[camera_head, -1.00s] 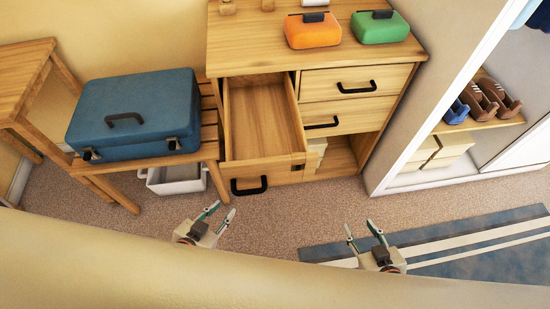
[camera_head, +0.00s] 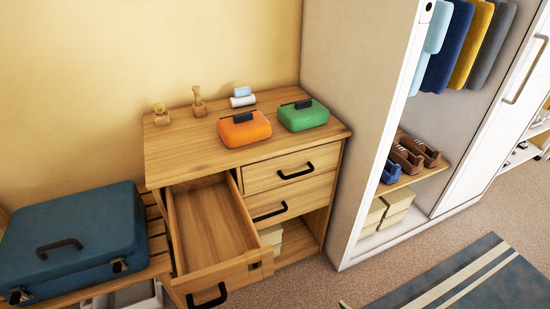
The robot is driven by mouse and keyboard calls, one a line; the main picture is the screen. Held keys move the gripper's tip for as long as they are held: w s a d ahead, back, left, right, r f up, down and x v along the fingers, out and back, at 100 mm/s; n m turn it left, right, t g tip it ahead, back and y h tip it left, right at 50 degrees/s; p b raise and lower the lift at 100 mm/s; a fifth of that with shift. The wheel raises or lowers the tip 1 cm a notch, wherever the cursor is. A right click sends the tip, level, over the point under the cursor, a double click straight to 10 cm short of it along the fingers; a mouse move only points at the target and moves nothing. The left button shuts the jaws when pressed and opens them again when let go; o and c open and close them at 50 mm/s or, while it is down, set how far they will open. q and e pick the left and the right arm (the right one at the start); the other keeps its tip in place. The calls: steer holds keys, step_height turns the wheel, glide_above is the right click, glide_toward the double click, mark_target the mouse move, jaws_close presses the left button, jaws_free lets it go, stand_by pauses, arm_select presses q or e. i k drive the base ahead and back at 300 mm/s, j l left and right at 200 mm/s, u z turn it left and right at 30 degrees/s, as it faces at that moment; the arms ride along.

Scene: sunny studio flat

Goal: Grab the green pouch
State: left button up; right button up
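The green pouch (camera_head: 303,115) sits on the dresser top (camera_head: 180,149), near its right end. It has a dark clasp or handle on its top edge. An orange pouch (camera_head: 244,129) of similar shape stands just left of it, close beside it. Neither of my grippers shows clearly in the current head view; only a small light tip at the bottom edge, near the rug, may belong to one.
The dresser's upper left drawer (camera_head: 212,229) is pulled out and looks empty. A blue suitcase (camera_head: 75,240) lies on a slatted bench at left. Rolled cloths (camera_head: 242,96) and small wooden objects stand at the dresser's back. An open wardrobe (camera_head: 375,130) stands at right.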

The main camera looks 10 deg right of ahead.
mark_target(307, 113)
steer(key=i+l+z, duration=0.1)
steer(key=l, duration=0.25)
steer(key=i+l+z, duration=0.15)
steer(key=l, duration=0.2)
steer(key=i+l+z, duration=0.1)
steer(key=l, duration=0.25)
steer(key=i+l+z, duration=0.1)
steer(key=l, duration=0.25)
steer(key=i, duration=0.05)
